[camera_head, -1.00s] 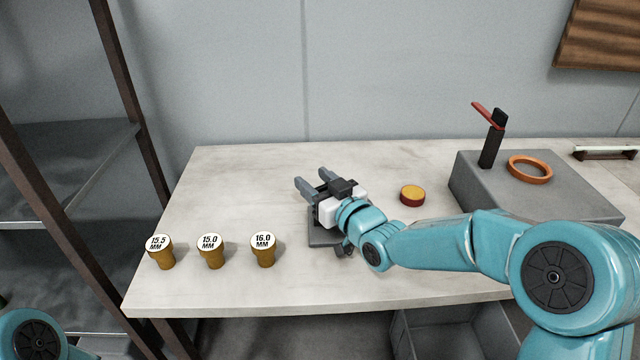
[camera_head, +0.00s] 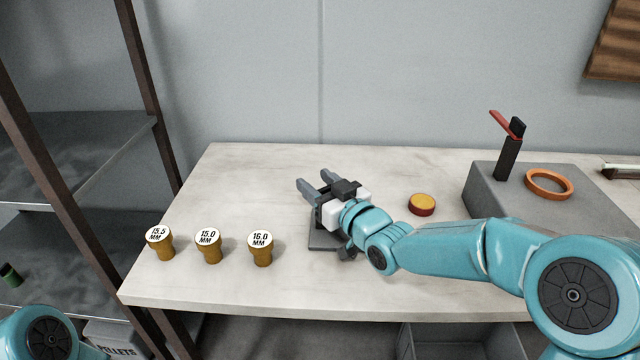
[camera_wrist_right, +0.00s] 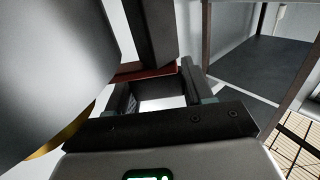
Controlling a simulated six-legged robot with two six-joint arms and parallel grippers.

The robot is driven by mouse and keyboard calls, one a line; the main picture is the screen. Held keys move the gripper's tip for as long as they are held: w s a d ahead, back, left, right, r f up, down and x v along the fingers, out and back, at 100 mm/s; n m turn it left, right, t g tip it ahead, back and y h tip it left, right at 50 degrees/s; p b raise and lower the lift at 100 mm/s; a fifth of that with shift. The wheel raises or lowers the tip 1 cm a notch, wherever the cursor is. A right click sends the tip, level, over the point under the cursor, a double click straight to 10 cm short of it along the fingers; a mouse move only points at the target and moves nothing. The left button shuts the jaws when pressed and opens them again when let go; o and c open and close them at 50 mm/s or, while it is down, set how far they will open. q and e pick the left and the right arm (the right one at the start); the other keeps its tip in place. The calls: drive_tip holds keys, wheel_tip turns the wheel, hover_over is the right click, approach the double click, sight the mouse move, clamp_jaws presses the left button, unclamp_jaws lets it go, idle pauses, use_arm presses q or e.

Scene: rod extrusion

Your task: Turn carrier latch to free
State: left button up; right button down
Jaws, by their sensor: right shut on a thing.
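My right gripper (camera_head: 316,185) is low over a dark grey base plate (camera_head: 325,242) on the bench, its fingers pointing away and to the left. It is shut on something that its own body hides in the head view. In the right wrist view a flat red piece (camera_wrist_right: 146,73) shows by the dark fingers; I take it for the carrier latch, but its angle cannot be told. A large grey rounded surface fills the left of that view. A red lever on a black post (camera_head: 507,158) stands apart on a grey block. My left gripper is not in view.
Gold plugs marked 15.5 (camera_head: 160,243), 15.0 (camera_head: 208,246) and 16.0 MM (camera_head: 260,249) stand left of the plate. A yellow-topped red disc (camera_head: 422,204) lies to its right. An orange ring (camera_head: 549,184) lies on the grey block (camera_head: 480,190). The bench's back left is clear.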

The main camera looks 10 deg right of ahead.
drive_tip(key=shift+r, duration=0.1)
drive_tip(key=c, duration=0.5)
unclamp_jaws()
drive_tip(key=v, duration=1.6)
drive_tip(key=shift+s+b, duration=0.15)
drive_tip(key=shift+b, duration=0.15)
